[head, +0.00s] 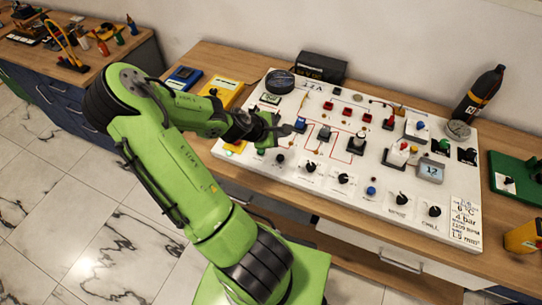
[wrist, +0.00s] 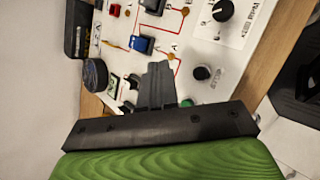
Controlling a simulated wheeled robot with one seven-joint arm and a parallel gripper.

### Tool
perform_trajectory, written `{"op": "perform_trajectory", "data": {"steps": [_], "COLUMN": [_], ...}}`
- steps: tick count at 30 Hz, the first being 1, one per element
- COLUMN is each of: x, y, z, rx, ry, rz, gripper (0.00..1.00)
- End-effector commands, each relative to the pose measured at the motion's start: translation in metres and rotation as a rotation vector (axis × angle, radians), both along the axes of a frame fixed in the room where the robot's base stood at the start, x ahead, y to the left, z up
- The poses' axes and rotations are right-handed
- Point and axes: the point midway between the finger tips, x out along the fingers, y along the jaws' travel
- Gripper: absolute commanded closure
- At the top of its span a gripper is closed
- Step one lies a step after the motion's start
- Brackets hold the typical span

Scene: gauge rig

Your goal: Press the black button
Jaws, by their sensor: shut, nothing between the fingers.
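A small round black control (head: 280,158) sits near the front left of the white panel (head: 376,210). It also shows in the wrist view (wrist: 202,73), right of my fingers; I cannot tell for certain whether it is a button or a knob. My gripper (head: 287,129) is shut and empty over the panel's left part. In the wrist view its closed fingers (wrist: 158,82) point across the panel, apart from the black control. A green button (wrist: 187,103) is partly hidden behind the gripper.
Black pointer knobs (head: 343,178) line the panel's front. Blue (head: 300,124) and black (head: 324,132) rocker switches stand near my gripper. A round black dial (head: 280,81) and a black box (head: 321,68) are behind. A dark bottle (head: 479,94) stands at the back right.

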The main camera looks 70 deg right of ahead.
Motion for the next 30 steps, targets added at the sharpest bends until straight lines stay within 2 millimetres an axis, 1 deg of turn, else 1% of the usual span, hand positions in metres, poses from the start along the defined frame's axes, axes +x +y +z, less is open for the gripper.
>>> {"op": "perform_trajectory", "data": {"steps": [7, 11, 14, 24, 27, 30], "x": [0.001, 0.001, 0.001, 0.001, 0.001, 0.001], "y": [0.0, 0.0, 0.001, 0.001, 0.001, 0.0], "z": [-0.001, -0.009, -0.021, -0.073, -0.085, -0.09], "rx": [0.001, 0.001, 0.002, 0.002, 0.002, 0.001], "ry": [-0.003, -0.003, -0.003, -0.003, -0.003, -0.004], "rz": [-0.001, -0.001, -0.001, 0.0, -0.001, 0.0], "gripper": [1.0, 1.0, 1.0, 1.0, 1.0, 1.0]}}
